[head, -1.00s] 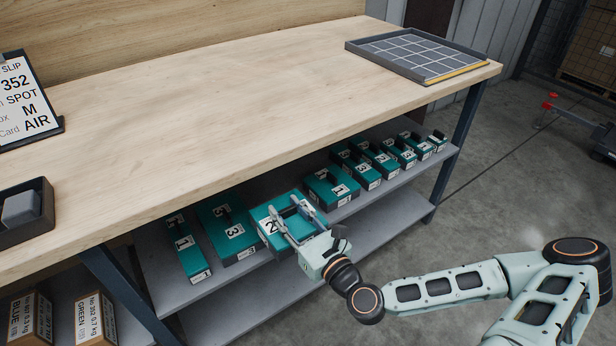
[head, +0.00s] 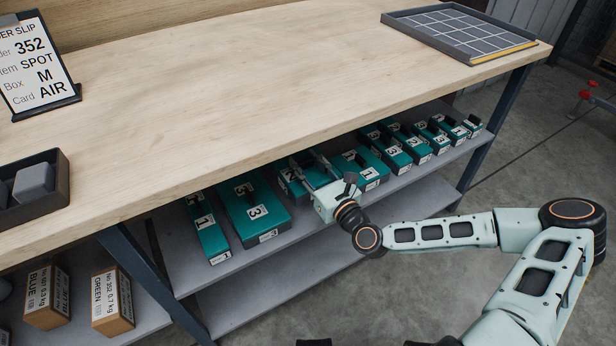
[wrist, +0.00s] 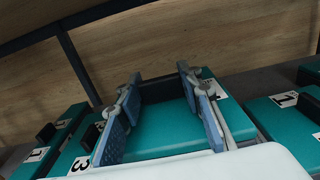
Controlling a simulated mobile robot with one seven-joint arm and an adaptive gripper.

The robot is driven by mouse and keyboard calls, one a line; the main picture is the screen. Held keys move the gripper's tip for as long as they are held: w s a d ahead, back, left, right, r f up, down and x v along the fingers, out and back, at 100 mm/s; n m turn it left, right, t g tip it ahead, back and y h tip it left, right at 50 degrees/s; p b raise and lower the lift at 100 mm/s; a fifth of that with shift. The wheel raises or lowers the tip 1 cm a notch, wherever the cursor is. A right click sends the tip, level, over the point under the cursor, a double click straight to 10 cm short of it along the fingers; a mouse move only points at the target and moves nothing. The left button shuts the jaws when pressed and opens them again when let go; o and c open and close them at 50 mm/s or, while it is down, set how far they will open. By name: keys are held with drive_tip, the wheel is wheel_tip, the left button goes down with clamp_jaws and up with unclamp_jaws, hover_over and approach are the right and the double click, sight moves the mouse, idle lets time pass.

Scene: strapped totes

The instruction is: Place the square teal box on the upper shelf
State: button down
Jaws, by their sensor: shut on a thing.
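The square teal box with a white "2" label (head: 288,180) is on or just above the upper shelf (head: 225,266), between a wide teal box marked 3 (head: 256,214) and a teal box marked 1 (head: 352,166). My gripper (head: 309,165) reaches in from the front and is shut on the "2" box. In the wrist view my two blue fingers (wrist: 160,84) lie on either side of the teal box (wrist: 165,128) and its dark raised part. Whether its underside touches the shelf is hidden.
A narrow teal box (head: 206,230) stands at the left of the shelf, and several smaller ones stand to the right. The worktop (head: 250,90) overhangs the shelf. A lower shelf (head: 290,280) is bare. Cartons (head: 113,300) stand at lower left.

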sight(306, 166)
drive_tip(key=w+f, duration=0.1)
drive_tip(key=f, duration=0.1)
drive_tip(key=w+f+b, duration=0.1)
drive_tip(key=w+f, duration=0.1)
drive_tip(key=shift+w+a+f, duration=0.1)
drive_tip(key=shift+w+f, duration=0.1)
drive_tip(key=shift+w+f+b, duration=0.15)
drive_tip(key=shift+f+b, duration=0.3)
drive_tip(key=shift+f, duration=0.45)
drive_tip(key=shift+w+f+b, duration=0.15)
drive_tip(key=shift+f+b, duration=0.25)
drive_tip(key=shift+f, duration=0.5)
drive_tip(key=shift+f, duration=0.15)
drive_tip(key=c, duration=1.4)
unclamp_jaws()
drive_tip(key=shift+o, duration=0.2)
drive_tip(key=shift+s, duration=0.1)
drive_tip(key=p+v, duration=0.1)
drive_tip(key=v, duration=1.1)
